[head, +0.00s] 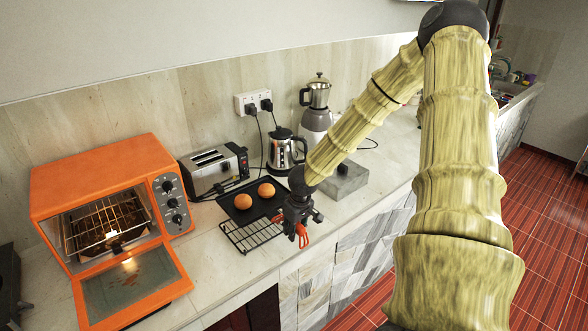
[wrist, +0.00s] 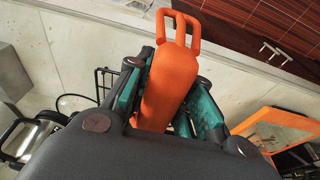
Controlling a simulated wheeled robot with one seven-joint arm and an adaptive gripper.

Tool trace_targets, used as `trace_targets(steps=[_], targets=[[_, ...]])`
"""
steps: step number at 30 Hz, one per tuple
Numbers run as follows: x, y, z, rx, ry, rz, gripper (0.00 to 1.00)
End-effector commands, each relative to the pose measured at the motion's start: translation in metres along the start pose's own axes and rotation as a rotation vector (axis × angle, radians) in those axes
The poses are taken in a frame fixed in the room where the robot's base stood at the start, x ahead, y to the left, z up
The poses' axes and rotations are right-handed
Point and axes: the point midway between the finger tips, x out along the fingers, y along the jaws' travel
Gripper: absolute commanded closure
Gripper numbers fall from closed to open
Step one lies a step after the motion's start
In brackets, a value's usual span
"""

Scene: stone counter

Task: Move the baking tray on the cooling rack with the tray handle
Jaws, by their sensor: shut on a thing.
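The black baking tray (head: 232,214) lies on the counter in the head view with two round orange-brown items (head: 266,190) on it. The wire cooling rack (head: 245,236) lies in front of it, near the counter's front edge; whether they overlap is unclear. My gripper (head: 300,222) is above the counter at the rack's right end. It is shut on the orange tray handle (head: 303,236), which also shows between the teal finger pads of my gripper (wrist: 172,95) in the wrist view, as the handle (wrist: 172,80). The handle looks apart from the tray.
An orange toaster oven (head: 100,170) with its door down stands left. A toaster (head: 215,170), kettle (head: 281,150) and blender (head: 316,120) stand behind the tray. A grey block (head: 345,182) is right of my gripper. The counter front edge is close.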

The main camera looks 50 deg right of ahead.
Motion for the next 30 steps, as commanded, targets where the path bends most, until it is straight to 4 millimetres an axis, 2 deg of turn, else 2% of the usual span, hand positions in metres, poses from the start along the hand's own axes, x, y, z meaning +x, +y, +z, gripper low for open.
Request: trace_targets(steps=[30], targets=[[0.0069,0.0019,0.0004,0.001,0.001,0.000,1.00]])
